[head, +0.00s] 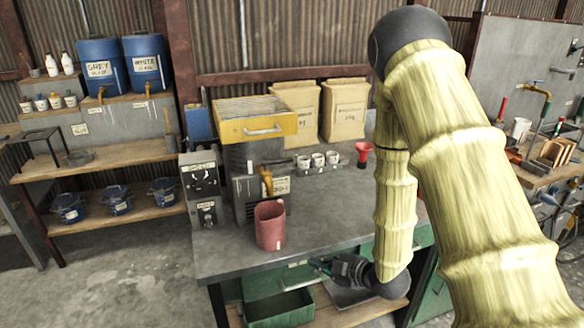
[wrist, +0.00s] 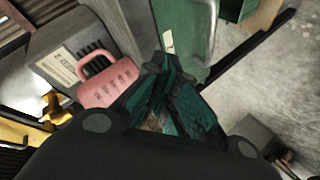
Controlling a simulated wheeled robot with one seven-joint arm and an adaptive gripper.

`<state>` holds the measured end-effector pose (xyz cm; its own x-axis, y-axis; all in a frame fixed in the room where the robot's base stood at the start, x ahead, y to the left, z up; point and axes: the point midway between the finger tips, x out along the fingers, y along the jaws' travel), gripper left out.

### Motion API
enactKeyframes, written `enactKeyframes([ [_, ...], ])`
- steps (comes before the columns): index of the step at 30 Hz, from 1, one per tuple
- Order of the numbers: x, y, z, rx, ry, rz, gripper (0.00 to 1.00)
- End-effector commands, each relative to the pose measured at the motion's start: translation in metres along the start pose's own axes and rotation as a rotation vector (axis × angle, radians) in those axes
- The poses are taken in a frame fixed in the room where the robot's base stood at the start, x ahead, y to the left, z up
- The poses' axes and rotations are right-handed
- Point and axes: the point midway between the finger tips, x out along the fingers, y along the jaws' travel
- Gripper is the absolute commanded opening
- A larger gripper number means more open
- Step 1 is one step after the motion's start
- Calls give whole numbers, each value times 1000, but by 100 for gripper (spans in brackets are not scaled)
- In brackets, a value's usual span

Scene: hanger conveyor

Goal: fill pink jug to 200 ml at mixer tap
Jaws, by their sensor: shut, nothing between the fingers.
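The pink jug (head: 270,226) stands upright at the front of the grey bench, in front of the mixer. It also shows in the wrist view (wrist: 108,86), with its loop handle and a row of dark markings; its contents are hidden. The mixer tap (head: 266,182) is yellow-brown and sits on the mixer's front above and behind the jug. It shows at the left of the wrist view (wrist: 54,110). My gripper (head: 316,265) is low at the bench's front edge, right of the jug and apart from it. Its teal fingers (wrist: 172,92) are shut and empty.
The grey mixer (head: 240,165) has a yellow top tray. Control boxes (head: 199,176) stand to its left. Small cups (head: 318,160), a red funnel (head: 363,154) and paper sacks (head: 345,108) are behind. A green bin (head: 280,308) lies below the bench edge near my gripper.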

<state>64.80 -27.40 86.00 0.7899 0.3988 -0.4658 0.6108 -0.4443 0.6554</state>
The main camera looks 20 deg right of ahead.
Motion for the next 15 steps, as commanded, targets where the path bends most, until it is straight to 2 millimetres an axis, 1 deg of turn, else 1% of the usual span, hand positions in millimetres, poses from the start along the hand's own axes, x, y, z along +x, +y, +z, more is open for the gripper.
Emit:
enactKeyframes([
  [1, -8, 31, -16, -89, 59, 40, 0],
  [2, -12, 47, -25, -147, 96, 64, 0],
  [3, -19, 68, -38, -223, 143, 95, 0],
  [5, -32, 95, -55, -334, 209, 140, 0],
  [6, -41, 111, -66, -404, 248, 171, 0],
  [9, -63, 145, -90, -557, 333, 241, 0],
  [12, -83, 167, -107, -671, 394, 297, 0],
  [15, -96, 179, -118, -744, 433, 333, 0],
])
